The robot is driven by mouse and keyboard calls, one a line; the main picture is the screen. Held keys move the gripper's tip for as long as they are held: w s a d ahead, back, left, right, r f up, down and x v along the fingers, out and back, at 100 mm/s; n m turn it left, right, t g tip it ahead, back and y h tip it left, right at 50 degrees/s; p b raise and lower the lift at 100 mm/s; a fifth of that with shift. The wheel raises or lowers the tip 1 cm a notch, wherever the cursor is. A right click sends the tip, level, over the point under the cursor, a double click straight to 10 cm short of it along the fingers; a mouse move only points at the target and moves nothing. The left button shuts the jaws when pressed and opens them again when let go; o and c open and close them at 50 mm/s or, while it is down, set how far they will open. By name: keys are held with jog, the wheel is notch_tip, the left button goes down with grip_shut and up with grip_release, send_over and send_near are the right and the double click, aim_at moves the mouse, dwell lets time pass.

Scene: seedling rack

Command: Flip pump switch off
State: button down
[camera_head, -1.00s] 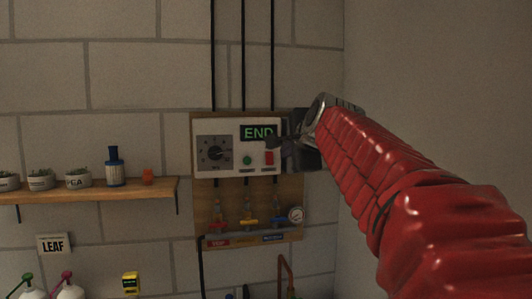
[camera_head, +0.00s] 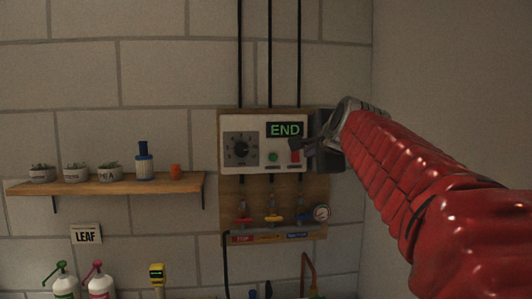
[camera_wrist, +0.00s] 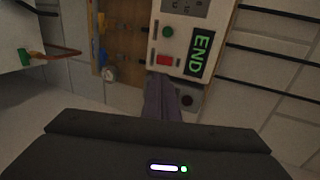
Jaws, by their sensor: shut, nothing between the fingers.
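The red control also shows in the wrist view (camera_wrist: 165,60).
A dark box (camera_head: 328,160) stands right of the panel, partly hidden by my gripper. Below are coloured valves (camera_head: 273,217) and a gauge (camera_head: 321,212). A wooden shelf (camera_head: 120,187) with pots is at the left. A side wall is at the right.

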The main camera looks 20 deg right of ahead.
aim_at(295, 160)
jog(key=x, duration=1.3)
jog(key=shift+f, duration=0.1)
jog(key=shift+w+d+f, duration=0.1)
jog(key=shift+w+f, duration=0.1)
jog(key=shift+r, duration=0.15)
